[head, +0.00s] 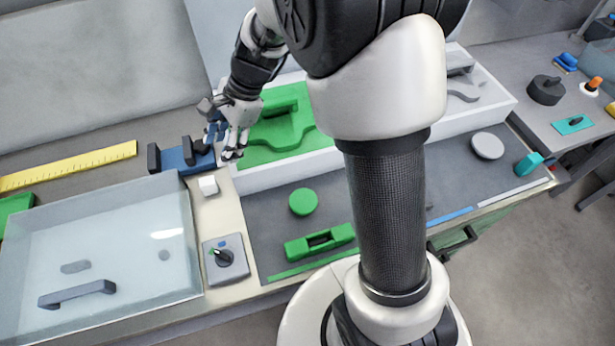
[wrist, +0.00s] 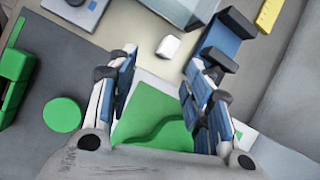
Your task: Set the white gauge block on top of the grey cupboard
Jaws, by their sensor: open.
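The white gauge block (head: 208,186) is a small white cube on the cream bench strip, between the clear-lidded case and the dark mat. In the wrist view the white block (wrist: 168,46) lies beyond my fingertips, apart from them. My gripper (head: 228,146) is open and empty, above the left end of the green-lined tray, behind and right of the block. In the wrist view my gripper (wrist: 163,78) has its fingers spread, with green tray lining between them. I cannot tell for sure which surface is the grey cupboard.
A blue holder with dark uprights (head: 187,156) stands close behind the block. The clear-lidded case (head: 115,240) is left, and a grey knob box (head: 238,270) in front. Green pieces lie on the mat (head: 265,225). A white-walled tray (head: 290,172) lies under my gripper.

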